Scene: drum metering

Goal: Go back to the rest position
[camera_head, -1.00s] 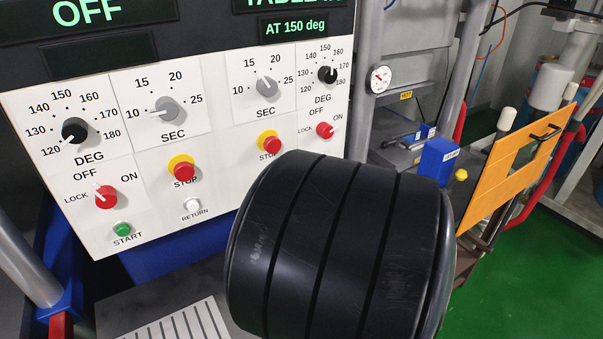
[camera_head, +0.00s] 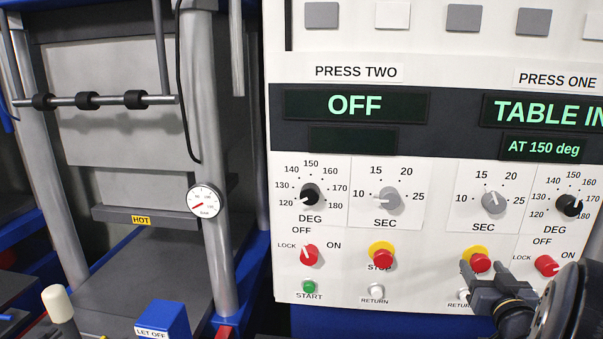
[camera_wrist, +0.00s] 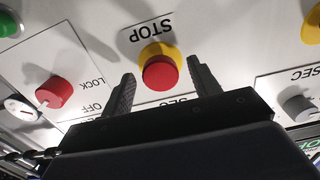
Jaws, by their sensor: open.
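My gripper (camera_head: 484,272) is at the lower right of the head view, in front of the right-hand red stop button (camera_head: 480,262) on the press one side. In the wrist view my gripper (camera_wrist: 160,70) has its two fingers apart, with nothing held between them. The red stop button (camera_wrist: 161,73) with its yellow collar appears between the fingertips there; I cannot tell whether they touch it. My dark wrist covers part of the panel at the lower right.
The white control panel (camera_head: 430,225) carries knobs and buttons, including a red lock knob (camera_head: 546,265) beside my gripper. The press two display (camera_head: 355,105) reads OFF. At left stand a press with a HOT label (camera_head: 141,219), a gauge (camera_head: 204,201) and a blue box (camera_head: 165,318).

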